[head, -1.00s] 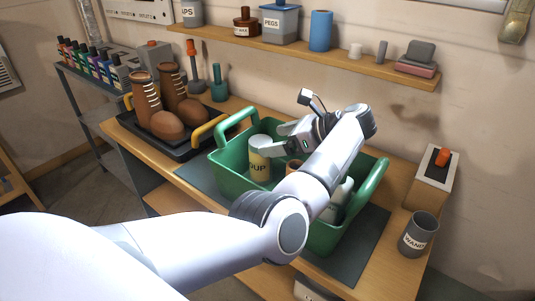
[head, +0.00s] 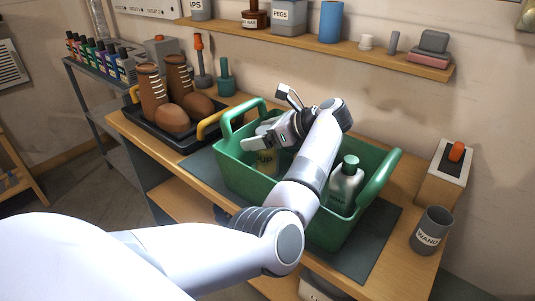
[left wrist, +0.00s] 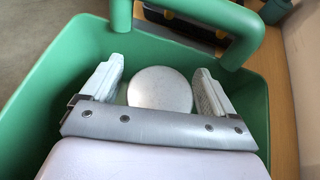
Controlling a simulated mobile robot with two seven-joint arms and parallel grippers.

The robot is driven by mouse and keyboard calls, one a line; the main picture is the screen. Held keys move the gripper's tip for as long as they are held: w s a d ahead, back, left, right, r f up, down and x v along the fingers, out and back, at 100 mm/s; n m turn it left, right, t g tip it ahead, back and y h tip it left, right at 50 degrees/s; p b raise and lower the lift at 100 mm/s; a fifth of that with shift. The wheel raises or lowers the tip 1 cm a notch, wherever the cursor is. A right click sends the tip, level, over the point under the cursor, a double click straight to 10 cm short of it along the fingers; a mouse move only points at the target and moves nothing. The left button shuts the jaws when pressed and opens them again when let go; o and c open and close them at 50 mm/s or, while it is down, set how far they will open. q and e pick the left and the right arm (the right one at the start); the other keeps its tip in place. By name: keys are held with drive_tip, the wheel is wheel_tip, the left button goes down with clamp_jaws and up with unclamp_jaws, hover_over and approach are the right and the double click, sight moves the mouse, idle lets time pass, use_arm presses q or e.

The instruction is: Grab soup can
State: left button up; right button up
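The soup can (head: 266,163) stands upright in the left part of the green basket (head: 232,172), with a yellowish label partly hidden by my gripper. In the left wrist view its round pale lid (left wrist: 160,92) lies between the two fingers. My left gripper (head: 262,138) is over the can, and it also shows in the left wrist view (left wrist: 158,88). Its fingers are apart, one on each side of the lid, with a gap on both sides. My right gripper is not in view.
A white bottle with a green cap (head: 345,184) stands in the basket's right part. The basket's green handles (head: 378,180) rise at its ends. A tray with boots (head: 172,118) is at left; a grey cup (head: 432,230) stands at right.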

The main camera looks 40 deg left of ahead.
use_arm(q)
drive_tip(key=c, duration=1.1)
drive_tip(key=shift+r, duration=0.15)
